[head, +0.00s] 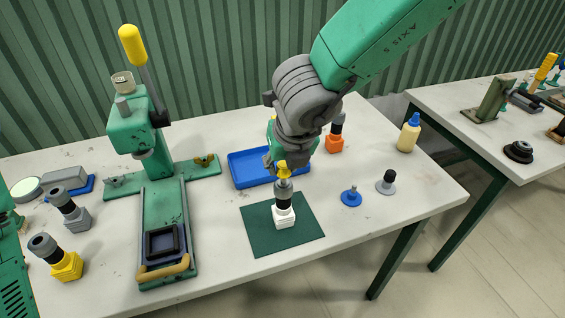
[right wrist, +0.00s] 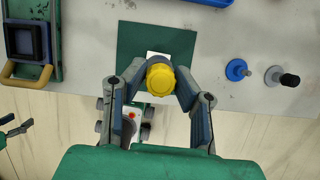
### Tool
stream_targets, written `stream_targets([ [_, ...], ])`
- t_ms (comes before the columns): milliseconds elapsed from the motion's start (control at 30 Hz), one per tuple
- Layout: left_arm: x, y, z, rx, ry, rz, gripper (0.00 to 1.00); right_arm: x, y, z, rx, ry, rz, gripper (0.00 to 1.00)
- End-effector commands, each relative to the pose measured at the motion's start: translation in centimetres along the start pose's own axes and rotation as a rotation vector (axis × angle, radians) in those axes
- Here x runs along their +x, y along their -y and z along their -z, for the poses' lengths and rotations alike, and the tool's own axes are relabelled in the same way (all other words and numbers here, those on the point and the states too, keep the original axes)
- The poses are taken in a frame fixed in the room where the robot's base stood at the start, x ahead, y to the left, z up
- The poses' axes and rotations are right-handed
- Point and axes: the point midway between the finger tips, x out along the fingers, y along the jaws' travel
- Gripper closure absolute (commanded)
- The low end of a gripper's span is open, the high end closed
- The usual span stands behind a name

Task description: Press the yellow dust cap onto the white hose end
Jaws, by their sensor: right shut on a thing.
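The white hose end (head: 284,216) stands upright on the dark green mat (head: 258,232), with a white block base and a black and grey upper part. The yellow dust cap (head: 283,171) is directly above its grey top; whether it touches or is seated I cannot tell. My right gripper (head: 279,166) is shut on the cap, coming down from above. In the right wrist view the cap (right wrist: 160,76) sits between both fingers and hides most of the hose end. Part of what looks like my left gripper (right wrist: 14,131) shows at that view's left edge; its opening is unclear.
A green lever press (head: 160,190) stands left of the mat. A blue tray (head: 243,172) and an orange-based hose end (head: 334,143) are behind it. A blue piece (head: 351,197), a grey-based piece (head: 386,182) and a bottle (head: 409,133) stand to the right. Yellow-based (head: 66,265) and grey-based (head: 76,216) hose ends stand left.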

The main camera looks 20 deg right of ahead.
Motion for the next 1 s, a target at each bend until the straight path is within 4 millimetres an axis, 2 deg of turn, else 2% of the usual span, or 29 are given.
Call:
stream_targets([
  [1000,2.3,0.0,-0.1,0.000,0.000,0.000,0.51,2.5,0.1,1.0,0.000,0.000,0.000,0.88],
])
